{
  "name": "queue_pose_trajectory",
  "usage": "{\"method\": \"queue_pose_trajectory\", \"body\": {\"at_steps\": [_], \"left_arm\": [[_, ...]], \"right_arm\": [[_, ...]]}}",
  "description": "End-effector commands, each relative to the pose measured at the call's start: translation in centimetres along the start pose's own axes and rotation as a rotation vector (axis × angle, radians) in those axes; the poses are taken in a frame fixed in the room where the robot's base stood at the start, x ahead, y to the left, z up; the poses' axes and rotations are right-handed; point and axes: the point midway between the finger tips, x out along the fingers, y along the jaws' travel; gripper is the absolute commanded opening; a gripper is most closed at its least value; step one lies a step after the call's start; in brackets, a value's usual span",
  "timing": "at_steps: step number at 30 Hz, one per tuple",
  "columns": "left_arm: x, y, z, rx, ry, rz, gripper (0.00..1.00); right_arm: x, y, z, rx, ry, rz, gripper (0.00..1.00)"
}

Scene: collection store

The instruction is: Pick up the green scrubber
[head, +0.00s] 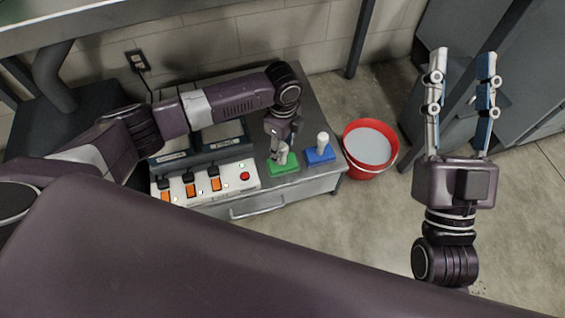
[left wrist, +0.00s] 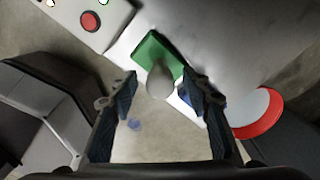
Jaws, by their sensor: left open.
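The green scrubber (head: 285,168) lies on the grey cabinet top near its front edge. In the left wrist view its green base (left wrist: 153,48) and pale rounded handle (left wrist: 160,82) show. My left gripper (head: 279,155) points down over it and hides part of its handle in the head view. In the left wrist view my left gripper (left wrist: 161,83) is open, with the handle between its fingertips and a gap on both sides. My right gripper (head: 465,56) is open and empty, out at the right over the floor.
A blue scrubber (head: 320,155) with a pale handle stands close to the right. A white switch panel (head: 205,182) with orange switches and a red button (head: 244,176) lies to the left. A red bucket (head: 367,168) stands beside the cabinet (head: 265,199). Dark cabinets stand far right.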

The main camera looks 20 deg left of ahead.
Motion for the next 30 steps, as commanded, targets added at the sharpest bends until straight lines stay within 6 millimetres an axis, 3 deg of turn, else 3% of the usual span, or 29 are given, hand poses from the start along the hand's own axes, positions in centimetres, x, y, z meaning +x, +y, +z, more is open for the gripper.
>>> {"method": "queue_pose_trajectory", "body": {"at_steps": [4,16,30], "left_arm": [[-0.01,0.01,-0.02,0.000,0.000,0.000,0.44],[-0.03,0.02,-0.02,0.000,0.000,0.001,0.00],[-0.20,-0.01,-0.02,0.000,0.000,0.000,0.00]], "right_arm": [[0.02,0.00,0.01,0.000,-0.001,0.000,0.40],[0.01,0.00,0.06,0.000,-0.003,0.000,0.40],[0.05,0.01,0.17,0.000,-0.009,0.001,0.40]]}}
